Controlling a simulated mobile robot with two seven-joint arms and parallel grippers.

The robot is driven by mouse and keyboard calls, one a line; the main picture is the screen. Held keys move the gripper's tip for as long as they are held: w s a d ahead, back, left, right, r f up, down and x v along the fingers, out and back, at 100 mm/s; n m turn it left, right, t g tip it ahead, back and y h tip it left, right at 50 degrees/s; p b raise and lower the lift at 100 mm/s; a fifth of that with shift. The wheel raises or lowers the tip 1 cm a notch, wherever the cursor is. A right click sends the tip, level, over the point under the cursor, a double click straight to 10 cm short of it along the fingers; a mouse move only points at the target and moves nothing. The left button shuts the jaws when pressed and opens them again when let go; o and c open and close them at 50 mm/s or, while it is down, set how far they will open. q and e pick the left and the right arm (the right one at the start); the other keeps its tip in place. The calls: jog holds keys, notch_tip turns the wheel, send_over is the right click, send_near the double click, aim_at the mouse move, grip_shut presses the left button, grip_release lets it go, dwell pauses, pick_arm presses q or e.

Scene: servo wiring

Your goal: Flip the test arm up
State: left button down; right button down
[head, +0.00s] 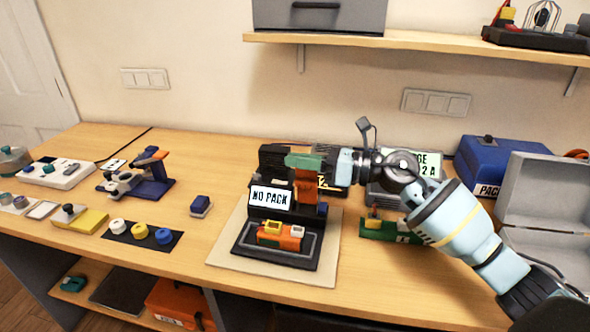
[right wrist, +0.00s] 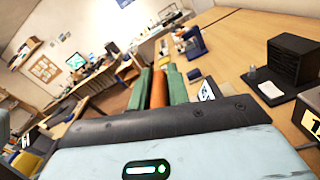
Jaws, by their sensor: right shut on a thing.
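The black test stand (head: 243,247) sits on a pale square board at the middle of the table, with a "NO PACK" sign (head: 270,198) on it. An orange upright bar (head: 306,190), which looks like the test arm, rises from the stand beside the sign. My right gripper (head: 303,161) reaches in from the right with its green fingers at the top of this bar. In the right wrist view the orange bar (right wrist: 158,90) lies between the two green fingers, which are shut on it. The bar's lower end is partly hidden. My left gripper is not in view.
A blue "PACK" box (head: 490,165) and an open grey case (head: 545,190) stand at the right. A green board (head: 385,228) lies right of the stand, under my arm. A small blue block (head: 200,205) and a black mat with knobs (head: 120,237) lie left, with clear table between.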

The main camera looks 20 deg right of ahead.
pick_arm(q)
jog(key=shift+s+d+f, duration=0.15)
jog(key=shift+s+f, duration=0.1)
pick_arm(e)
jog(key=shift+w+d+f, duration=0.1)
jog(key=shift+w+d, duration=0.35)
jog(key=shift+w, duration=0.1)
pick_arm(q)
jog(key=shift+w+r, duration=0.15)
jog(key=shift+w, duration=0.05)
pick_arm(e)
jog(key=c, duration=1.3)
grip_release()
jog(key=shift+w+d, duration=0.15)
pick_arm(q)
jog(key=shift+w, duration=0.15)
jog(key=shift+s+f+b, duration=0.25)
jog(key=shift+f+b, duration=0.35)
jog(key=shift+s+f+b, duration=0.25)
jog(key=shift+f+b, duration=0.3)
pick_arm(e)
jog(key=shift+v, duration=3.9)
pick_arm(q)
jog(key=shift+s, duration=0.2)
